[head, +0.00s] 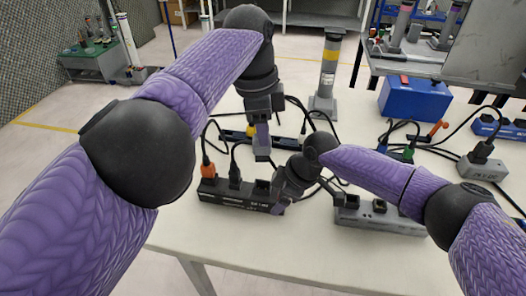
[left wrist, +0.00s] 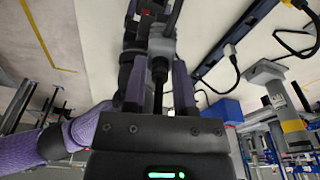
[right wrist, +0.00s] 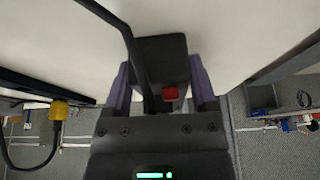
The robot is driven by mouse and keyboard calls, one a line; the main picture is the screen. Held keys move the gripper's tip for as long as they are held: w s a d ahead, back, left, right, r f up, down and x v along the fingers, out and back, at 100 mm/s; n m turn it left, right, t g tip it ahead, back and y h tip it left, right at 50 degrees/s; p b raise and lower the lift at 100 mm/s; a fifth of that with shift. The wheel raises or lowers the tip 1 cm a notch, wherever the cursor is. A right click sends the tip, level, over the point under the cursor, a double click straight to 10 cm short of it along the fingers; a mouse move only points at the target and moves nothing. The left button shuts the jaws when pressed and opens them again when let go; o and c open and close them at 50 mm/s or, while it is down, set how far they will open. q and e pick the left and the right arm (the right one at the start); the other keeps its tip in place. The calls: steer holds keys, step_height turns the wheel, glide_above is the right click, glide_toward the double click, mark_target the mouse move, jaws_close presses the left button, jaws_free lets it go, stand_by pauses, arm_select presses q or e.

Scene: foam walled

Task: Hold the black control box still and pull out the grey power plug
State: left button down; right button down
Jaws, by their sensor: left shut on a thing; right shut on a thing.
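The black control box (head: 228,193) lies near the table's front edge, with an orange plug (head: 208,170) and a black plug (head: 235,173) standing in its left part. My right gripper (head: 279,208) is shut on its right end; the right wrist view shows the box (right wrist: 160,55) between the fingers (right wrist: 160,88), beside a red switch (right wrist: 170,93). My left gripper (head: 262,150) points down above and behind the box's right part. In the left wrist view its fingers (left wrist: 160,88) are shut on the grey power plug (left wrist: 162,46), with its black cable towards me. The plug's prongs are hidden.
A grey power strip (head: 380,217) lies right of the box, and another dark strip (head: 235,135) behind. A grey post (head: 328,75), a blue box (head: 413,98) and a small grey box (head: 482,167) stand farther back. Loose black cables cross the table. The front left table is clear.

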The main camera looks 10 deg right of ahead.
stand_by(0.3)
jaws_free()
steer(key=v, duration=1.2)
